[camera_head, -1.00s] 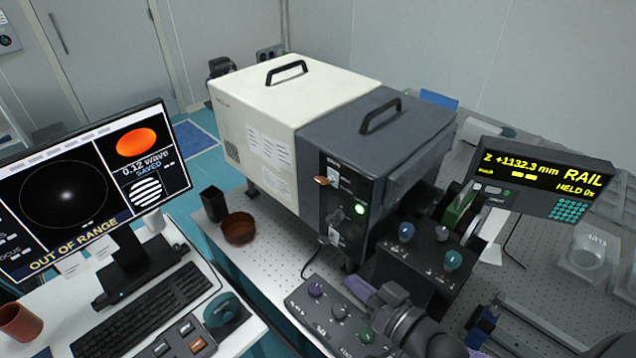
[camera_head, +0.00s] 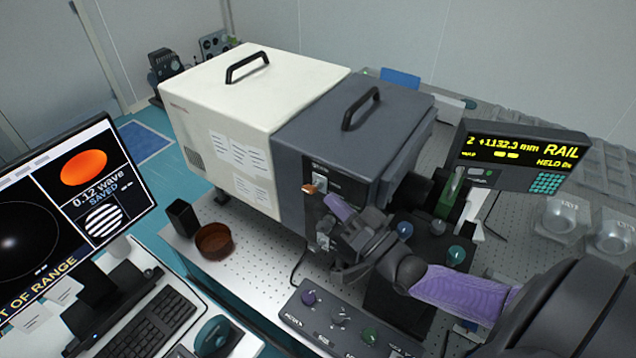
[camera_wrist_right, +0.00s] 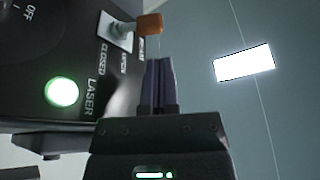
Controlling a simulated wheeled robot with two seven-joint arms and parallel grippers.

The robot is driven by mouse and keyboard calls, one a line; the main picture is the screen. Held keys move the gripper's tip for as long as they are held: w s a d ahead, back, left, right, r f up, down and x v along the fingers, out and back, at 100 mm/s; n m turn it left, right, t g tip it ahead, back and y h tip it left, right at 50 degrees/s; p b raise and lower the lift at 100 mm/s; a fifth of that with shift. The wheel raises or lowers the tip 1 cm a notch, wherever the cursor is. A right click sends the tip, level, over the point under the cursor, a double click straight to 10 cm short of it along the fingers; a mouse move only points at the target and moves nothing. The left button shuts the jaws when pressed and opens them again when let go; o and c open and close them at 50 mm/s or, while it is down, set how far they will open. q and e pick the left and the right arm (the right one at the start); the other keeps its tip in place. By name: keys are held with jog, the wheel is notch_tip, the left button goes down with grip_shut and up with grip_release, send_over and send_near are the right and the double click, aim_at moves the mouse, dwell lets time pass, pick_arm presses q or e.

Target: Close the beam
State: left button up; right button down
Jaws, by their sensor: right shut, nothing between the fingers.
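The dark grey laser housing (camera_head: 345,135) has a small lever with an orange knob (camera_head: 308,188) on its front panel. In the right wrist view the orange knob (camera_wrist_right: 150,24) sits on a metal stem from a pale plate, with the words CLOSED and OPEN beside it. A lit green lamp (camera_wrist_right: 62,91) marked LASER is left of the fingers; my gripper hides it in the head view. My right gripper (camera_head: 338,207) is shut and empty, in front of the panel. Its purple fingertips (camera_wrist_right: 159,68) appear just short of the knob; contact is not clear. My left gripper is out of view.
A control box with coloured knobs (camera_head: 345,325) lies below my right arm. A display reading RAIL (camera_head: 520,160) stands to the right. A brown bowl (camera_head: 214,240) and a black holder (camera_head: 182,217) stand at left. A monitor (camera_head: 70,215) and keyboard (camera_head: 140,325) are further left.

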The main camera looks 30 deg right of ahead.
jog(key=shift+x, duration=2.4)
jog(key=shift+a+f+n+y, duration=0.15)
jog(key=shift+f+n+y, duration=0.2)
jog(key=shift+n, duration=0.55)
jog(key=n, duration=0.1)
jog(key=n+y+b, duration=0.1)
jog(key=n, duration=0.1)
jog(key=f+n+y+b, duration=0.1)
jog(key=shift+s+a, duration=0.2)
jog(key=shift+a, duration=0.1)
jog(key=n, duration=0.1)
jog(key=n+y+b, duration=0.1)
jog(key=n, duration=0.1)
jog(key=n+g+y, duration=0.1)
jog(key=n, duration=0.1)
jog(key=shift+a+f+b, duration=0.15)
jog(key=shift+f+b, duration=0.15)
jog(key=shift+f, duration=0.05)
jog(key=shift+s, duration=0.1)
send_near(312, 193)
jog(key=s, duration=0.1)
jog(key=s+d+r, duration=0.1)
jog(key=s+r, duration=0.1)
jog(key=s, duration=0.1)
jog(key=shift+d, duration=0.25)
jog(key=shift+f, duration=0.1)
